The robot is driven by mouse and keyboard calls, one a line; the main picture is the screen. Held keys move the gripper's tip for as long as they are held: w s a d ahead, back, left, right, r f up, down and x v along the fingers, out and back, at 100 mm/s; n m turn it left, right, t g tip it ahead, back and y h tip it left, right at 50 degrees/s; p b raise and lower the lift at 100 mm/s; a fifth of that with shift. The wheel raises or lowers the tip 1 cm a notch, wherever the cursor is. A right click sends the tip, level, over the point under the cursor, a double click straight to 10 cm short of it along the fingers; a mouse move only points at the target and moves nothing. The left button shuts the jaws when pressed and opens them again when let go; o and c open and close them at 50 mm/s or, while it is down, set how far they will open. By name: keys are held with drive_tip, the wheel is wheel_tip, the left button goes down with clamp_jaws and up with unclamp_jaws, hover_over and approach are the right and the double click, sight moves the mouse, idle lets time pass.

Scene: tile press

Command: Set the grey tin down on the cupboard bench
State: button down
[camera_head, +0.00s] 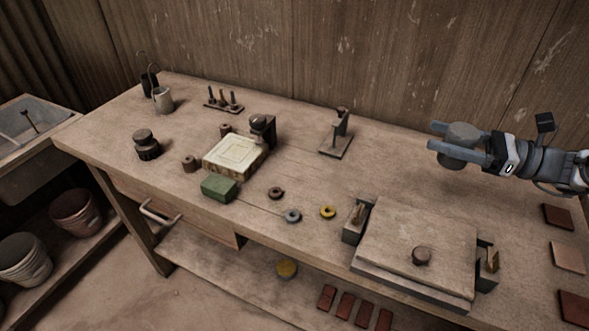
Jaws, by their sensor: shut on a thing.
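A grey tin (461,140), round and dark grey, is held in my gripper (455,151) at the right of the head view. The two light blue-grey fingers are shut around its sides. The tin looks upright and appears held above the back right of the wooden bench (290,130). The gap under it is hard to judge. The bench has a drawer (185,211) with a handle at its left front and an open lower shelf. I cannot tell whether this is the cupboard bench; no other bench top shows fully.
A press plate (420,225) with a knob stands at the right front. Tiles (558,216) lie at the right edge. A metal stand (336,140), a cream block (235,155), a green box (219,188) and small rings (293,215) occupy the middle. A sink (40,120) is far left.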

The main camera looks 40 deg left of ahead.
drive_tip(key=s+a+f+b, duration=0.1)
drive_tip(key=a+f+b, duration=0.1)
drive_tip(key=a, duration=0.3)
drive_tip(key=s+a+f+n+g+b, duration=0.1)
drive_tip(key=a+f+b, duration=0.1)
drive_tip(key=a, duration=0.3)
drive_tip(key=s+a+f+g+b, duration=0.1)
drive_tip(key=s+a+f+b, duration=0.1)
drive_tip(key=a, duration=0.3)
drive_tip(key=shift+f+n+h+b, duration=0.3)
drive_tip(key=shift+f+b, duration=0.05)
drive_tip(key=shift+f, duration=0.35)
wheel_tip(320, 180, down, 4)
drive_tip(key=shift+f+b, duration=0.1)
drive_tip(key=shift+b, duration=0.8)
unclamp_jaws()
